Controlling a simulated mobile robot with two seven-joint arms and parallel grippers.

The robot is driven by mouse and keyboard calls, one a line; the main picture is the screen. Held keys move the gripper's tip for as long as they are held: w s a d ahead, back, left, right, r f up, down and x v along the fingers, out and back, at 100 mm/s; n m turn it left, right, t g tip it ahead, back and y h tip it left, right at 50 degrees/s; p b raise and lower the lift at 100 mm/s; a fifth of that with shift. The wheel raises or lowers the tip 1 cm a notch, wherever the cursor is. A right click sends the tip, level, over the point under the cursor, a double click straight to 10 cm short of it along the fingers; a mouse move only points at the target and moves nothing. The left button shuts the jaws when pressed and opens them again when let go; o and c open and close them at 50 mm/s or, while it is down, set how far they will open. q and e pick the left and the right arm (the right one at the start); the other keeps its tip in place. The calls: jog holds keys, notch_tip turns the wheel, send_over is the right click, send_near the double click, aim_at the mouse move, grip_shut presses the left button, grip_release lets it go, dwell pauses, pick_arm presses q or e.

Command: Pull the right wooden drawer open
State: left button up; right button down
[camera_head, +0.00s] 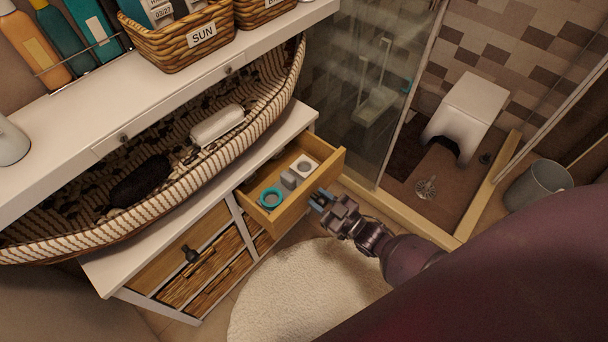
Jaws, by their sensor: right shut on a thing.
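The right wooden drawer (335,163) of the white cabinet stands open, pulled out from the front. Inside it lie a teal ring-shaped item (270,198), a grey block (290,180) and a white item with a round opening (304,165). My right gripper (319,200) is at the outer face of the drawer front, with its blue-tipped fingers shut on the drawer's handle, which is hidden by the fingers. The left wooden drawer (170,262) is shut and shows a dark knob (190,254). My left gripper is not in view.
A large woven basket (110,225) with a dark brush and a white bottle sits on the cabinet top (100,276). Wicker drawers (205,272) are below. A round cream rug (300,295) lies in front. A glass shower enclosure (372,90) stands right of the cabinet.

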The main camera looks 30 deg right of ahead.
jog(key=v, duration=0.4)
jog(key=shift+s+d+p, duration=0.15)
jog(key=shift+s+p, duration=0.15)
jog(key=shift+s+d, duration=0.1)
jog(key=shift+s, duration=0.3)
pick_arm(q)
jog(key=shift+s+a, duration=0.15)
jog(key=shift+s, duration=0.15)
pick_arm(e)
jog(key=c, duration=0.8)
grip_release()
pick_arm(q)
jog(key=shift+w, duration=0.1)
